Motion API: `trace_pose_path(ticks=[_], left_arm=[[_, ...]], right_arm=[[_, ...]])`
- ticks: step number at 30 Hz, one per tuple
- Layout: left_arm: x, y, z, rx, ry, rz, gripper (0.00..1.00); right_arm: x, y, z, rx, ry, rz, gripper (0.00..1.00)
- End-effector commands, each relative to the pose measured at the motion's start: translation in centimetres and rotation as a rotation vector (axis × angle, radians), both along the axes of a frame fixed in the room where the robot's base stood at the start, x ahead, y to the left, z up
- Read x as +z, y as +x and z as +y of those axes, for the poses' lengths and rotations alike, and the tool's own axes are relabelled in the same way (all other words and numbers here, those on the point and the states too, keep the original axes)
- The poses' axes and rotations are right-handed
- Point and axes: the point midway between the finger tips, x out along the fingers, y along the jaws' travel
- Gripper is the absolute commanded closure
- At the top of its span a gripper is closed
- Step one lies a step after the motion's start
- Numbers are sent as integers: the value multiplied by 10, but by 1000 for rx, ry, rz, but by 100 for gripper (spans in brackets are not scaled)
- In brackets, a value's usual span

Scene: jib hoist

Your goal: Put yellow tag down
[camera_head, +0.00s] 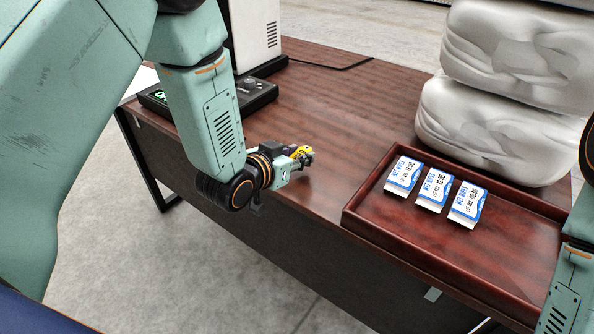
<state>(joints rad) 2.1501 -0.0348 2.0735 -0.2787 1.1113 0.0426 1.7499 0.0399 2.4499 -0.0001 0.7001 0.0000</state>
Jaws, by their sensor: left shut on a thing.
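My left gripper (304,158) reaches in from the left over the wooden desk (330,110). It is shut on the yellow tag (299,150), of which only a small yellow part shows among the fingers. The gripper is low over the desk top, left of the tray; I cannot tell whether the tag touches the desk. My right arm shows at the right edge, but its gripper is out of the picture.
A red-brown tray (372,228) at the desk's front right holds three blue-and-white packets (435,189). White wrapped bundles (500,130) are stacked behind it. A black device with a green display (158,97) stands at the left. Desk middle is clear.

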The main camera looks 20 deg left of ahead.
Motion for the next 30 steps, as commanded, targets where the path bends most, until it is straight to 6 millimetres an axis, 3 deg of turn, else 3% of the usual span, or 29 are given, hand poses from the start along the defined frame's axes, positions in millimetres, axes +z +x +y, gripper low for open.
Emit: trace_pose_path(ticks=[1, 6, 21, 22, 30], left_arm=[[-13, -1, 0, 0, 0, 4, 90], [-34, -1, 0, 0, 1, 3, 90], [-42, 0, 0, 0, 0, 1, 90], [-42, 0, 0, 0, 0, 1, 68], [-41, 0, 0, 0, 1, 2, 46]], right_arm=[[-5, 0, 0, 0, 0, 0, 55], [-8, 0, 0, 0, 0, 1, 55], [-10, 0, 0, 0, 0, 0, 55], [-11, 0, 0, 0, 0, 0, 55], [-10, 0, 0, 0, 0, 0, 55]])
